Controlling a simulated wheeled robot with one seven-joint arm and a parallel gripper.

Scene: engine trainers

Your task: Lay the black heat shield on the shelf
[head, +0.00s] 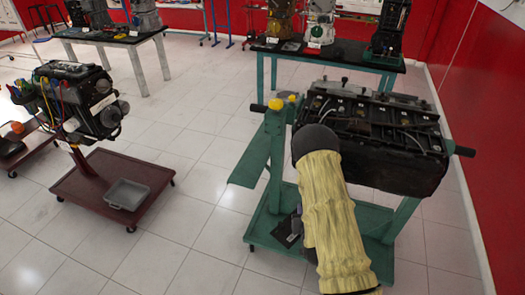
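A dark engine block (375,130) sits on a green wheeled stand (275,150). A flat green shelf (255,158) juts out from the stand's left side; its visible top is bare. A flat black piece (287,229) with a small pale mark lies low on the stand's base, left of my arm. It may be the black heat shield, but I cannot tell for sure. My arm, in a yellow sleeve with a dark rounded joint, crosses in front of the stand and hides part of the engine and base. My gripper does not show.
A second engine (88,100) stands at left on a dark red wheeled stand with a grey tray (126,194) on its base. Tables with engine parts stand at the back. A red wall (480,120) bounds the right. The tiled floor between the stands is clear.

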